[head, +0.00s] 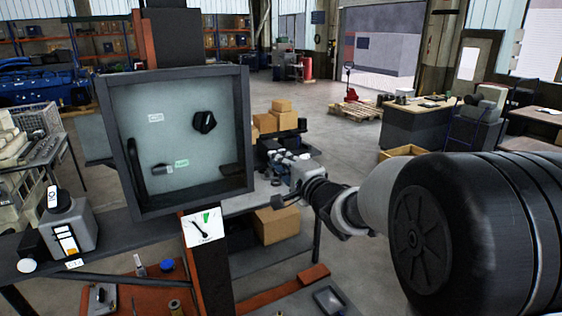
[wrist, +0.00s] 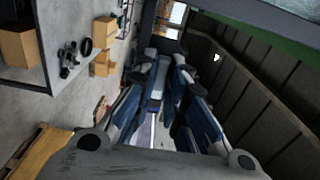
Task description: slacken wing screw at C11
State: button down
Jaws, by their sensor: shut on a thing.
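A shallow framed panel box (head: 247,130) stands upright on a dark post in the head view. On its pale face are a black lobed knob (head: 204,122), a small grey fitting (head: 160,169) beside a green tag (head: 182,163), and a black handle (head: 137,158). I cannot tell which is the wing screw; the tags are too small to read. My gripper (head: 281,162) is right of the box, apart from these parts. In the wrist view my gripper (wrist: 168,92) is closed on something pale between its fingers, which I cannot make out.
A white card (head: 204,228) hangs on the post below the box. A grey bench with a grey container (head: 69,228) is at left. Cardboard boxes (head: 277,222) sit behind and below the gripper. Open floor lies beyond, towards a desk (head: 414,128).

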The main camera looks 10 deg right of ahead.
jog(key=n+b, duration=0.3)
jog(key=n, duration=0.1)
jog(key=shift+n, duration=0.4)
jog(key=shift+b, duration=0.4)
jog(key=n+b, duration=0.2)
jog(key=n, duration=0.2)
jog(key=shift+r+n+b, duration=0.1)
jog(key=shift+n+b, duration=0.25)
jog(key=shift+n, duration=0.05)
